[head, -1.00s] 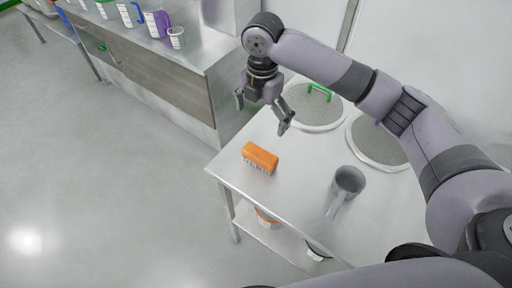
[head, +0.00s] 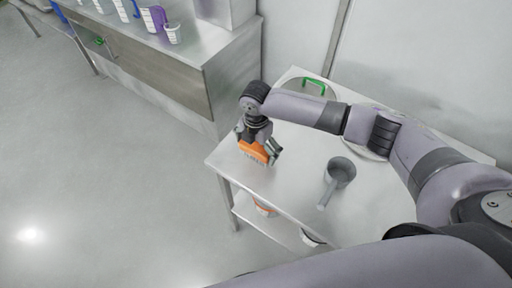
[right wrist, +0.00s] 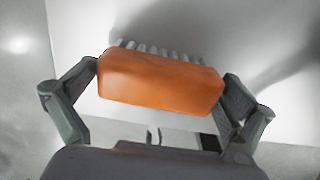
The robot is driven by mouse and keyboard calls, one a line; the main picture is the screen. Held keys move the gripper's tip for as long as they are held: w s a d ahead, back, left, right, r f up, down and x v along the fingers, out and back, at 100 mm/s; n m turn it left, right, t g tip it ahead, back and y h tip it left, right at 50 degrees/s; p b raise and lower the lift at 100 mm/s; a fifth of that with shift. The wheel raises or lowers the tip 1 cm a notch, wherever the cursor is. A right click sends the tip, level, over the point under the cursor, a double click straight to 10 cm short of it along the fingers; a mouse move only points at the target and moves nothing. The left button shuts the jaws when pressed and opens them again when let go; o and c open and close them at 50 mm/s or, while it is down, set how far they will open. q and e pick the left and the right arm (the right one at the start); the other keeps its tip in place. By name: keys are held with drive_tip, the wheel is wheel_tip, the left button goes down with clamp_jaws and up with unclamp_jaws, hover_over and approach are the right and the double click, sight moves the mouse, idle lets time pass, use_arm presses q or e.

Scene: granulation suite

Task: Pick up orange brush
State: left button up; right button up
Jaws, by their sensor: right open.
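The orange brush (head: 252,152) has an orange block body and grey bristles. It is on the steel table near its left corner in the head view, partly covered by my right gripper (head: 258,147). In the right wrist view the brush (right wrist: 162,82) lies between the two spread fingers of my right gripper (right wrist: 160,95), with its bristles on the far side. The fingers are open around it, one at each end; whether they touch it I cannot tell. My left gripper is not in view.
A grey scoop (head: 340,172) lies on the steel table (head: 290,185) to the right of the brush. Round lids, one with a green handle (head: 314,85), are at the back. A steel cabinet (head: 165,70) with jugs and cups stands at upper left.

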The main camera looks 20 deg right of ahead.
sight(256, 146)
drive_tip(key=shift+f, duration=0.5)
drive_tip(key=c, duration=0.6)
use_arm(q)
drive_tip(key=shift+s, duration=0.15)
use_arm(e)
drive_tip(key=c, duration=0.3)
drive_tip(key=shift+r, duration=0.1)
use_arm(q)
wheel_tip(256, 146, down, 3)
drive_tip(key=b, duration=0.3)
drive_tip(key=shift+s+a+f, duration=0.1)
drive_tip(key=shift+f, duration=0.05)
use_arm(e)
wheel_tip(256, 146, up, 20)
drive_tip(key=o, duration=0.7)
drive_tip(key=shift+c, duration=0.2)
drive_tip(key=c, duration=0.5)
